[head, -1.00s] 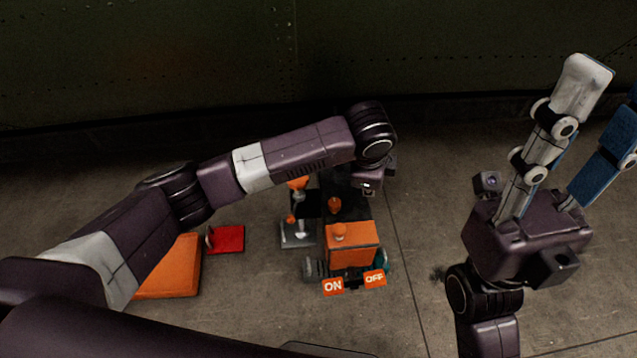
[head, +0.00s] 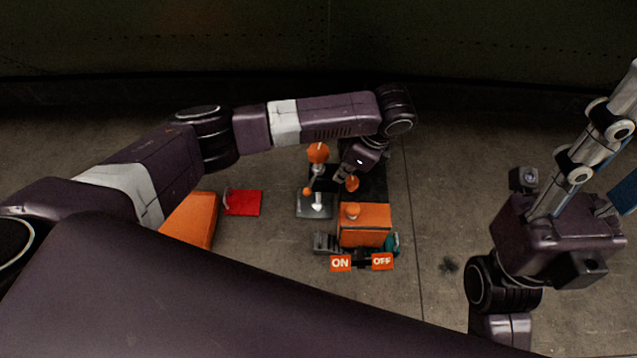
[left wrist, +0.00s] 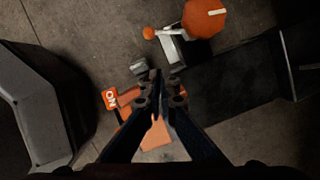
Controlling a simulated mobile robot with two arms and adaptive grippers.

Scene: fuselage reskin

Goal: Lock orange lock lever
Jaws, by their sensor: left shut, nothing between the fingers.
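An orange-knobbed lever (head: 318,153) stands on a grey metal base (head: 316,205), with a smaller orange ball on its side. Its big orange knob (left wrist: 205,17) and grey metal parts show at the top of the left wrist view. A second orange knob (head: 352,183) sits just right of it. I cannot tell for sure which is the lock lever. My left gripper (head: 342,176) is shut and empty, pointing down between these knobs; contact is unclear. Its closed fingertips (left wrist: 158,78) are apart from the big knob. My right gripper (head: 612,160) looks open, far right, tips partly cut off.
An orange box (head: 365,225) stands in front, with an ON sign (head: 340,263) and an OFF sign (head: 382,261). A red plate (head: 243,203) and an orange block (head: 192,220) lie left. Floor between the box and my right arm is clear. A dark wall (head: 450,50) closes the back.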

